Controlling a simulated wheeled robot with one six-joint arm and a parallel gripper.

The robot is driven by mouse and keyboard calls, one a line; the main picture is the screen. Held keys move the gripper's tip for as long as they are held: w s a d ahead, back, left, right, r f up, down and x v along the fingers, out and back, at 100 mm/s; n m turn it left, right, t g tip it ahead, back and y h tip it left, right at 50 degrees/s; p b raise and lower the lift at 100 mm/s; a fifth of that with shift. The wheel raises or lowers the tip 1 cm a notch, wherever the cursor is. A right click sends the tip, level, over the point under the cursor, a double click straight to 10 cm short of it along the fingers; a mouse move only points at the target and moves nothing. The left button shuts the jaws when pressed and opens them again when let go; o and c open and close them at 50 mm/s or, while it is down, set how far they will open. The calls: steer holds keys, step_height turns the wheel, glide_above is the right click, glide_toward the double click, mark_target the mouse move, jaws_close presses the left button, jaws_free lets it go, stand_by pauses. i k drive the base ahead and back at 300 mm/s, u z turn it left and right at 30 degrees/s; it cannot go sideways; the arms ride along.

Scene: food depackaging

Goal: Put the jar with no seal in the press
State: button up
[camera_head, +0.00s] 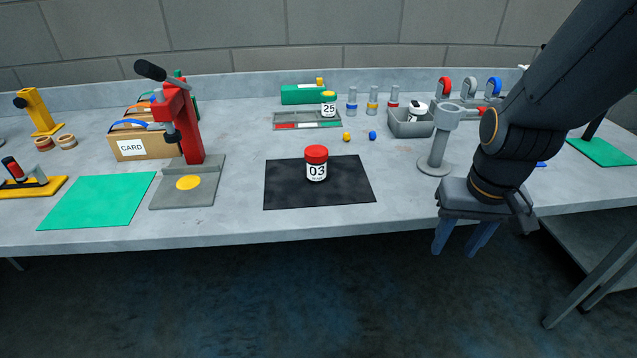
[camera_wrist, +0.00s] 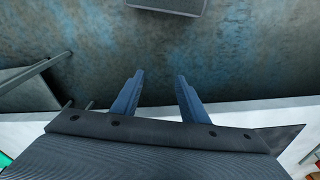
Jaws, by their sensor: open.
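A white jar with a red lid, labelled 03 (camera_head: 316,171), stands upright on a black mat (camera_head: 285,193). A second white jar with a yellow lid, labelled 25 (camera_head: 328,108), stands at the back on a grey tray with red and green strips (camera_head: 285,125). A small white jar with a dark top (camera_head: 417,109) is in a grey bin (camera_head: 400,128). I cannot tell which jar lacks a seal. The red press (camera_head: 180,120) has a grey base with a yellow disc, and no jar on it. My gripper (camera_head: 460,247) is open and empty, pointing down off the bench's front edge; its fingers show in the wrist view (camera_wrist: 160,77).
A grey post stand (camera_head: 438,150) stands close left of my arm. The bench is clear between the press and black mat.

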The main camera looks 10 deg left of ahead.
mark_target(188, 182)
steer(key=z, duration=0.05)
steer(key=k, duration=0.1)
steer(key=z, duration=3)
steer(key=k, duration=2.1)
steer(key=u, duration=1.25)
